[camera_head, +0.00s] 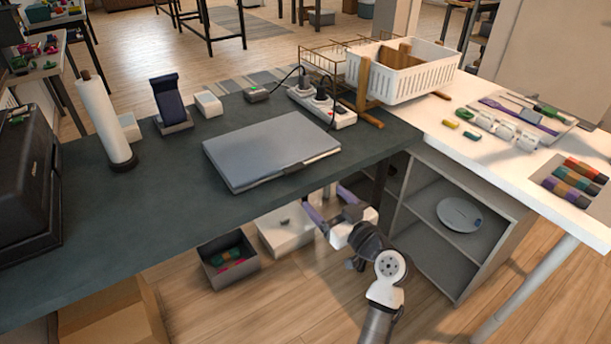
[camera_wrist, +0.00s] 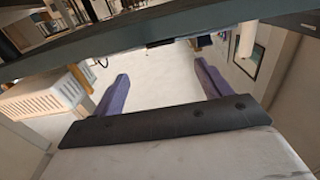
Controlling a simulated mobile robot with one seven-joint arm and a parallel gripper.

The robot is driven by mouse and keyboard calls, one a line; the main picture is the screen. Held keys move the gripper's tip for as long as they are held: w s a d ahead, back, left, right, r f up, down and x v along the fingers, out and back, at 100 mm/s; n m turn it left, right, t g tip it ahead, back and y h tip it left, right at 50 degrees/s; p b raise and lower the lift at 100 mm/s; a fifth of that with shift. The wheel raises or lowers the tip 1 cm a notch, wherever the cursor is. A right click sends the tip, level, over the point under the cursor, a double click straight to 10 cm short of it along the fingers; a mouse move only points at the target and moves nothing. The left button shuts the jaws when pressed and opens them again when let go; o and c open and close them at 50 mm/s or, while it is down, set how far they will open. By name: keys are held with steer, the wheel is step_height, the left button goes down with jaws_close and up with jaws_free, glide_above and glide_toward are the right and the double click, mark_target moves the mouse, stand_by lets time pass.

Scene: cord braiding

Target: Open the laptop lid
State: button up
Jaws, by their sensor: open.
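A closed grey laptop (camera_head: 270,150) lies flat on the dark tabletop, its lid down and its near edge close to the table's front edge. My gripper (camera_head: 325,208) is open and empty, just in front of and below the table edge, near the laptop's front right side. In the wrist view my two purple fingers (camera_wrist: 158,85) stand wide apart with nothing between them. The laptop's thin edge (camera_wrist: 170,42) seems to show above the fingers in that view, beside the dark table edge.
A power strip (camera_head: 322,106) with plugs and a cable sits behind the laptop. A paper roll (camera_head: 104,118) and a phone stand (camera_head: 170,105) are to the left. Open shelves (camera_head: 450,222) stand right of my arm.

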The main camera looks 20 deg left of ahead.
mark_target(297, 170)
steer(key=p+x, duration=0.2)
steer(key=x, duration=1)
steer(key=shift+p, duration=0.3)
steer(key=c, duration=1.4)
steer(key=shift+r, duration=0.1)
